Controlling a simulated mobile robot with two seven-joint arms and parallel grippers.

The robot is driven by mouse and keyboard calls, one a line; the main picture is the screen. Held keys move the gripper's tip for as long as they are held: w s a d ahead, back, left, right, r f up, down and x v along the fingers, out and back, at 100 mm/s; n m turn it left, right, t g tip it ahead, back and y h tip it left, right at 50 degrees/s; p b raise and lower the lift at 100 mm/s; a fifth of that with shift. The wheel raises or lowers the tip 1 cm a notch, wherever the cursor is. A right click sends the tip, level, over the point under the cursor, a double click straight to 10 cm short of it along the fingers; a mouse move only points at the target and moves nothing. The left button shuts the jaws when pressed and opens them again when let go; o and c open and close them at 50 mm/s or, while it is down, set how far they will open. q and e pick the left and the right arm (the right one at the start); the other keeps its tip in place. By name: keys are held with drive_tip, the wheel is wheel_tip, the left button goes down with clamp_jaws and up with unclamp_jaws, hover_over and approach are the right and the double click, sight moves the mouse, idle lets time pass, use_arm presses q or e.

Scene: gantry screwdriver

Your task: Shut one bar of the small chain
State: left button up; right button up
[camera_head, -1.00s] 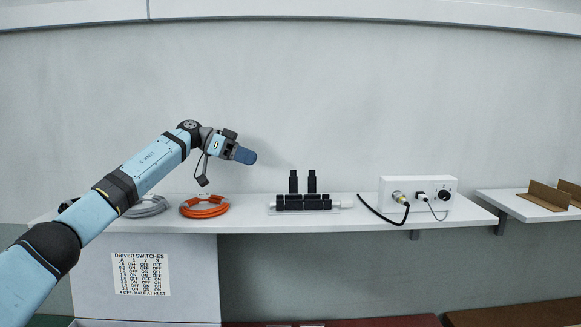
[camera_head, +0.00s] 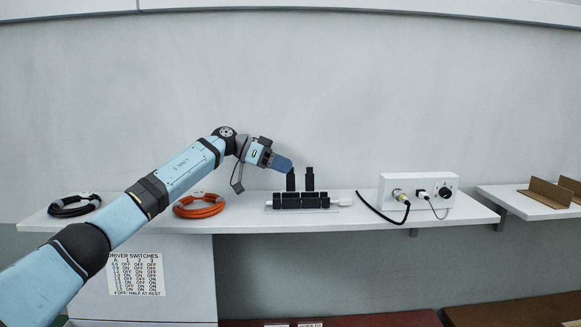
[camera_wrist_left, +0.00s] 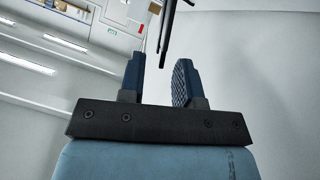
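The small chain (camera_head: 301,202) is a row of black links on a pale base on the shelf. Two of its bars stand upright, a left bar (camera_head: 291,182) and a right bar (camera_head: 310,179). My left gripper (camera_head: 283,164) is above and at the left bar's top in the head view; whether it touches is unclear. In the left wrist view my left gripper (camera_wrist_left: 160,65) has its two blue fingers apart with nothing between them. Thin dark uprights (camera_wrist_left: 166,28) show beyond the fingertips. My right gripper is out of view.
An orange coiled cable (camera_head: 200,206) and a black coiled cable (camera_head: 74,205) lie left of the chain. A white control box (camera_head: 418,181) with a knob and cables stands to its right. Brown angle pieces (camera_head: 550,191) sit on the far right shelf.

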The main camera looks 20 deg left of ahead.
use_arm(q)
drive_tip(key=shift+x, duration=1.1)
clamp_jaws()
